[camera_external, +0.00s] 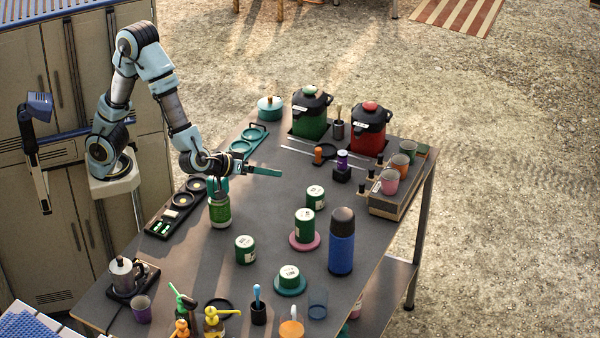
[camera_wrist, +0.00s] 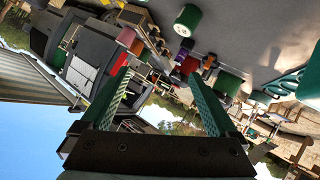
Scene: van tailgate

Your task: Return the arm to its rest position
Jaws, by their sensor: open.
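My gripper (camera_external: 276,173) is at the end of my bent arm, over the left-middle part of the dark table (camera_external: 270,210). Its green fingers point to the right, roughly level, above the table top. In the wrist view my gripper (camera_wrist: 161,76) has its two green fingers spread apart, with nothing held between them. A green container (camera_external: 220,210) stands just below and left of the fingers; whether anything touches it I cannot tell. My arm rises from its mount at the left, bends at a high elbow and comes down to the wrist.
A blue bottle (camera_external: 341,245), several green cans, a green pot (camera_external: 310,118) and a red pot (camera_external: 369,130) stand on the table. A moka pot (camera_external: 123,275) is at the front left. Grey cabinets (camera_external: 60,200) stand behind my arm. The space above the table is mostly open.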

